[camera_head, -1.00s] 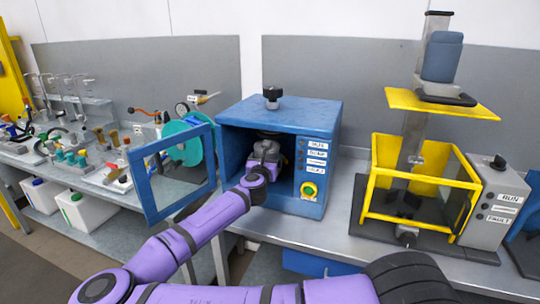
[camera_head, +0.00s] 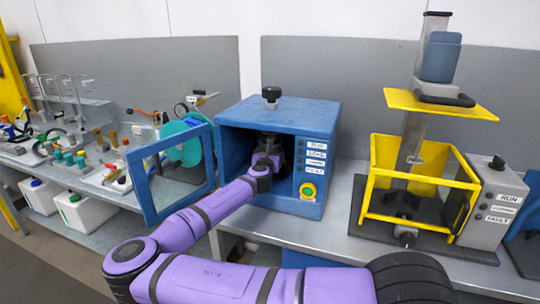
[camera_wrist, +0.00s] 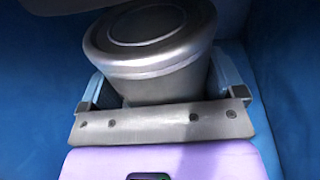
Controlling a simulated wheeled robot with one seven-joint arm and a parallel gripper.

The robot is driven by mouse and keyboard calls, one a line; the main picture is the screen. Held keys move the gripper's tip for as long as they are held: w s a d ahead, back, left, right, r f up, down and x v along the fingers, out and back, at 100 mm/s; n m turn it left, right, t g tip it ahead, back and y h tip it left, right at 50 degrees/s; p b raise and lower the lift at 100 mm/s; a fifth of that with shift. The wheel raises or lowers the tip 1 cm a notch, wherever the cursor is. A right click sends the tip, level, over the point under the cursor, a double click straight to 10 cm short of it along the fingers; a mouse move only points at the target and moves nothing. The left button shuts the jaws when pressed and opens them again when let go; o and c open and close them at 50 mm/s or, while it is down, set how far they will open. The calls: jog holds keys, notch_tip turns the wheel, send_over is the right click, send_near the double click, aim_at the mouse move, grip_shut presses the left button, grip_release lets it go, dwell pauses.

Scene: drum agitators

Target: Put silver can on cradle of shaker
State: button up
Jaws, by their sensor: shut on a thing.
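The silver can (camera_wrist: 150,40) is in my gripper (camera_wrist: 163,95) in the wrist view, with a finger on each side of it. The can looks a little tilted in that view. The shaker is the blue cabinet (camera_head: 280,117) with its door (camera_head: 170,173) swung open to the left. In the head view my gripper (camera_head: 267,143) is inside the cabinet's opening, and the can is hidden there by my arm and the shadow. The cradle is not clearly visible, and I cannot tell whether the can touches it.
Blue inner walls lie close on both sides of my gripper. A control panel with a yellow-ringed green button (camera_head: 308,190) is right of the opening. A yellow-framed machine (camera_head: 420,185) stands farther right. A teal disc (camera_head: 184,142) and bench fittings are behind the door.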

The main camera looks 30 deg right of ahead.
jog(key=o, duration=1)
jog(key=shift+f, duration=0.15)
jog(key=shift+r, duration=0.2)
jog(key=v, duration=1.2)
